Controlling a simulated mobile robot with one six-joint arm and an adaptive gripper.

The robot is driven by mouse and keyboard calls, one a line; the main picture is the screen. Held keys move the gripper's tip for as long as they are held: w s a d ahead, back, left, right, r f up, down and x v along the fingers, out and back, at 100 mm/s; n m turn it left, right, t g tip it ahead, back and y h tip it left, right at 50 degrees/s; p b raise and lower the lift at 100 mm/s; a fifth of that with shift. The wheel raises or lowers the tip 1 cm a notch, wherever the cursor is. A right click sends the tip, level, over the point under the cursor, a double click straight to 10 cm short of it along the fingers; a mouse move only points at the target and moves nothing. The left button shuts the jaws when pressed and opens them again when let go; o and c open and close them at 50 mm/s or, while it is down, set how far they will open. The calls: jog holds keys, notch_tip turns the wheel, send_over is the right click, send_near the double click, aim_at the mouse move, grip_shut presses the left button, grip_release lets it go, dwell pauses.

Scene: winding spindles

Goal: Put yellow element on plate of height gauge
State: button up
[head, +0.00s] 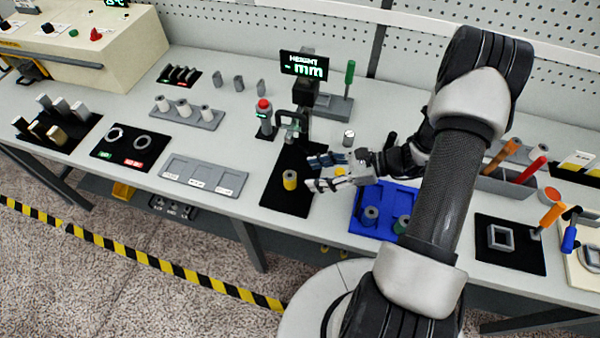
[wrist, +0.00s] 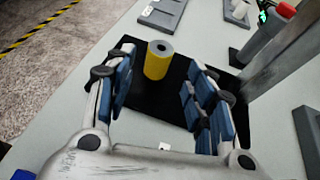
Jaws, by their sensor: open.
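The yellow element (head: 290,180) is a short upright cylinder with a grey top and a dark hole. It stands on a black mat (head: 284,200); in the wrist view the yellow element (wrist: 158,60) shows ahead between my fingers. My gripper (head: 313,172) is open and empty, just right of the yellow element, its fingers pointing left towards it. In the wrist view my gripper (wrist: 160,57) has blue-padded fingers on either side, apart from the cylinder. The height gauge display (head: 304,65), reading "HEIGHT - mm", stands behind the mat. The gauge's plate is not clearly visible.
A red-topped post (head: 264,118) and a grey C-shaped frame (head: 291,128) stand at the mat's back. A blue tray (head: 366,222) with cylinders lies right of the mat, a grey tray (head: 203,177) left. A small metal cylinder (head: 348,138) stands behind my gripper.

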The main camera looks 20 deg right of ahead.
jog(key=v, duration=0.3)
jog(key=shift+d+r, duration=0.15)
jog(key=shift+d, duration=0.05)
jog(key=s+a+r+n+g+h, duration=0.35)
jog(key=r+n, duration=0.25)
jog(key=r, duration=0.2)
jog(key=s+a+r+n+g+h, duration=0.2)
jog(key=s+a+r+n+g, duration=0.1)
jog(key=a+r+n, duration=0.4)
jog(key=s+r+n+t+h, duration=0.5)
jog(key=s+r+n+h, duration=0.2)
jog(key=s+r+n, duration=0.3)
jog(key=shift+s+d+r, duration=0.25)
jog(key=shift+d+r, duration=0.15)
jog(key=shift+d, duration=0.05)
jog(key=shift+f+b, duration=0.55)
jog(key=shift+f, duration=0.15)
